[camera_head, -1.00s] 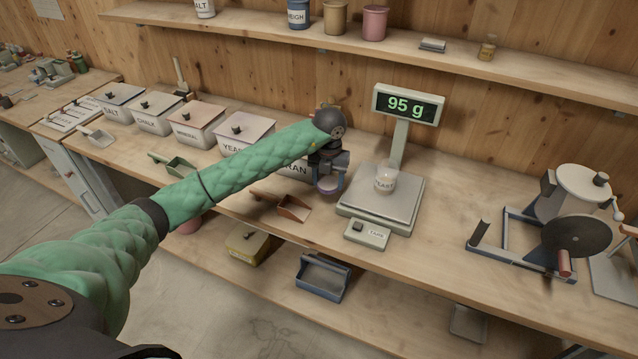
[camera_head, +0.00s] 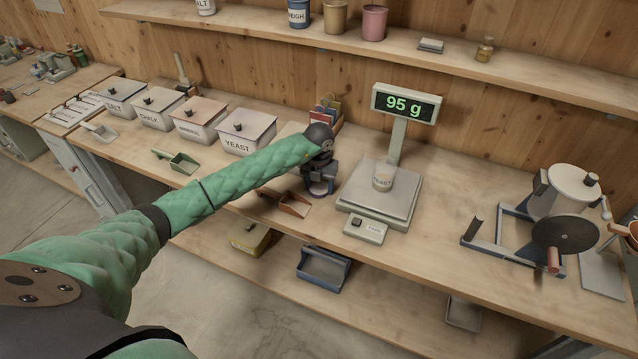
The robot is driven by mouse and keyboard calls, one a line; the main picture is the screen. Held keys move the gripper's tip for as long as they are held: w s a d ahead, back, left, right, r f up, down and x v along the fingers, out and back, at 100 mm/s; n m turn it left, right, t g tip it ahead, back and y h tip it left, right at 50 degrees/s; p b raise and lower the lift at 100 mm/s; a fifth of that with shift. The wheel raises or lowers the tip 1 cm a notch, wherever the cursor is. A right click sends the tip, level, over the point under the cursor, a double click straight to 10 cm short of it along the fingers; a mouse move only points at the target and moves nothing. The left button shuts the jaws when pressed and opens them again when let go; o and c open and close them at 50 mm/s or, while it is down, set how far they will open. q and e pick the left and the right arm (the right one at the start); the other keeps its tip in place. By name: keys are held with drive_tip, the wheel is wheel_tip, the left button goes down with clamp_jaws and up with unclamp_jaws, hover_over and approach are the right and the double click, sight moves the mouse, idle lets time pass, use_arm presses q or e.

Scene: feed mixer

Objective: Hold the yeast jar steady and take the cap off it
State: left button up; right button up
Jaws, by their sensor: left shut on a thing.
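The yeast jar (camera_head: 382,179) stands upright on the steel plate of the scale (camera_head: 402,205); its label reads YEAST. My left gripper (camera_head: 320,188) is just left of the scale, apart from the jar, pointing down close over the bench. It is shut on a small round purplish thing (camera_head: 320,191) that looks like a cap; its fingers hide part of it. I cannot tell whether this thing touches the bench. No gripper holds the jar. My right gripper is not in view.
The scale's display (camera_head: 406,103) reads 95 g. An orange-brown scoop (camera_head: 291,205) lies close to my left gripper. Lidded bins, including a YEAST bin (camera_head: 243,135), line the back left. A mill (camera_head: 565,205) stands at the right. Bare bench lies between scale and mill.

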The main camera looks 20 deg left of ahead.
use_arm(q)
drive_tip(key=shift+f, duration=0.15)
drive_tip(key=o, duration=1.1)
